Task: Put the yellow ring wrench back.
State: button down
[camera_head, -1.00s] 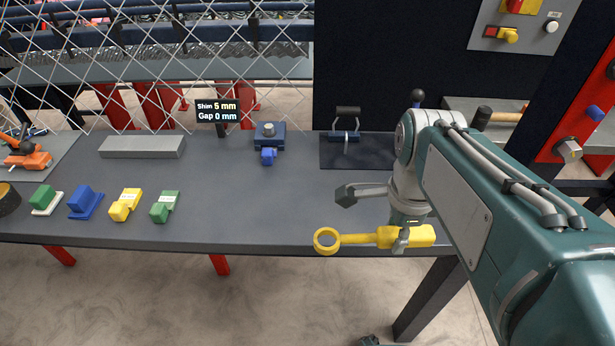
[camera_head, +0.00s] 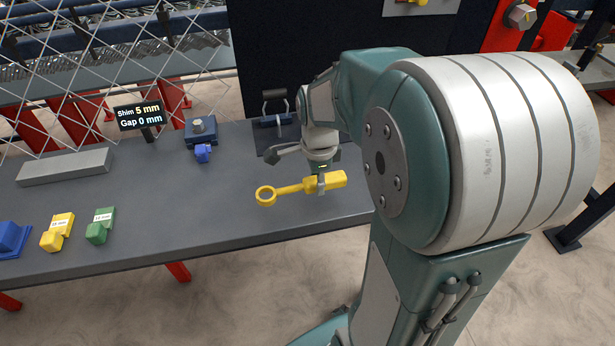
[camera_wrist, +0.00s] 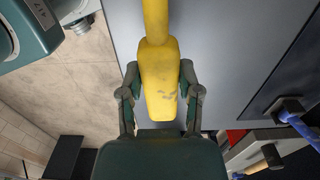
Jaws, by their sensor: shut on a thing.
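The yellow ring wrench (camera_head: 285,189) is in my gripper (camera_head: 320,182), over the right part of the grey table (camera_head: 200,215) near its front edge. Its ring points left and its thick handle points right in the head view. In the wrist view the yellow wrench handle (camera_wrist: 158,85) lies between both fingers of my gripper (camera_wrist: 160,95), which are shut on it. The ring end is cut off at the top of the wrist view. I cannot tell how high the wrench is above the table.
A dark mat with a handled tool (camera_head: 276,122) lies behind my gripper. A blue clamp block (camera_head: 200,132), a display (camera_head: 139,115), a grey bar (camera_head: 64,166), and green (camera_head: 100,226), yellow (camera_head: 57,232) and blue (camera_head: 10,238) blocks stand leftward. The table's middle is clear.

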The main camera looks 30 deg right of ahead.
aim_at(315, 196)
jog(key=shift+w+d+f, duration=0.2)
jog(key=shift+w+f, duration=0.05)
jog(key=shift+f, duration=0.05)
jog(key=f, duration=0.3)
jog(key=shift+w+f, duration=0.1)
jog(key=shift+w, duration=0.3)
jog(key=shift+a+f, duration=0.15)
jog(key=shift+f, duration=0.05)
jog(key=shift+f, duration=0.15)
jog(key=shift+c, duration=1.5)
grip_release()
